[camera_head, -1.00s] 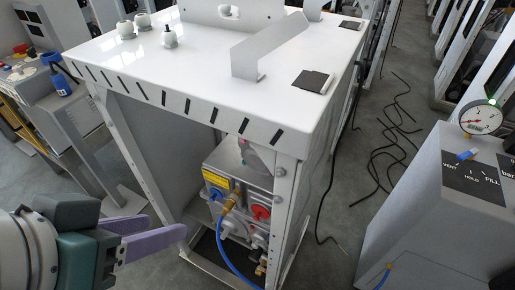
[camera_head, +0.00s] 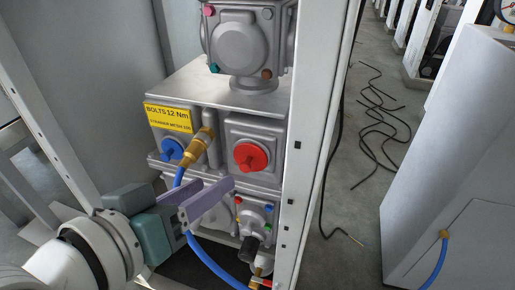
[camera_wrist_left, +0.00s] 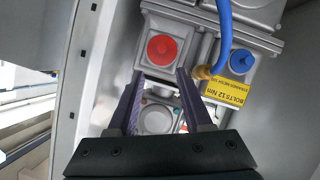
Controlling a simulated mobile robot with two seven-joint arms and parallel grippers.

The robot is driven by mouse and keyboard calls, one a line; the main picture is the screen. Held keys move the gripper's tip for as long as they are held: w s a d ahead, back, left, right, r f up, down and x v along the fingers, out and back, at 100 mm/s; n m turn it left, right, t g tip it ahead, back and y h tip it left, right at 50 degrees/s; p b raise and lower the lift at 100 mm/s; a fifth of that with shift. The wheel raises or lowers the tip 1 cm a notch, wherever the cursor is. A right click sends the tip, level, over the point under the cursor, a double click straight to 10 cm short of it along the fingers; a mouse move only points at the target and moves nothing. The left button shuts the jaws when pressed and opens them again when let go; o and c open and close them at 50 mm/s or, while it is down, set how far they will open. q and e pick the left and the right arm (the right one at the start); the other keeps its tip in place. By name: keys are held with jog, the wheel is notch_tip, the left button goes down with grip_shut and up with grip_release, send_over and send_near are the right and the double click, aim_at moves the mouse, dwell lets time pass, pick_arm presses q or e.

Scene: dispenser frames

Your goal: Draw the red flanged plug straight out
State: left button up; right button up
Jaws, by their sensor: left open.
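The red flanged plug (camera_head: 250,156) sits in the front face of a grey metal block inside the open cabinet. It also shows in the left wrist view (camera_wrist_left: 162,49), beyond the fingertips and roughly between their lines. My left gripper (camera_head: 206,193) is open, its two purple fingers apart with nothing between them. In the head view it is below and left of the plug and apart from it. The gripper also shows in the left wrist view (camera_wrist_left: 158,76). My right gripper is not in view.
A brass fitting (camera_head: 202,142) with a blue hose (camera_head: 207,262) hangs close left of the plug, beside a blue plug (camera_head: 172,149) and a yellow label (camera_head: 168,117). The white cabinet post (camera_head: 313,120) stands close on the right. Black cables lie on the floor.

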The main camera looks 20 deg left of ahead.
aim_at(244, 168)
pick_arm(q)
jog(key=b+x, duration=0.2)
jog(key=x, duration=0.3)
jog(key=f+b+x, duration=0.1)
jog(key=b+x, duration=0.1)
jog(key=x, duration=0.3)
jog(key=shift+s+f+b, duration=0.15)
jog(key=shift+s+b, duration=0.05)
jog(key=shift+b, duration=0.15)
jog(key=shift+w+f, duration=0.1)
jog(key=shift+w, duration=0.4)
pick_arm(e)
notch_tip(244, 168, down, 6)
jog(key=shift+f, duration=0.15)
pick_arm(q)
grip_shut()
jog(key=shift+s, duration=0.1)
jog(key=shift+s+a+p, duration=0.1)
jog(key=shift+s+p, duration=1.35)
jog(key=shift+s, duration=1.35)
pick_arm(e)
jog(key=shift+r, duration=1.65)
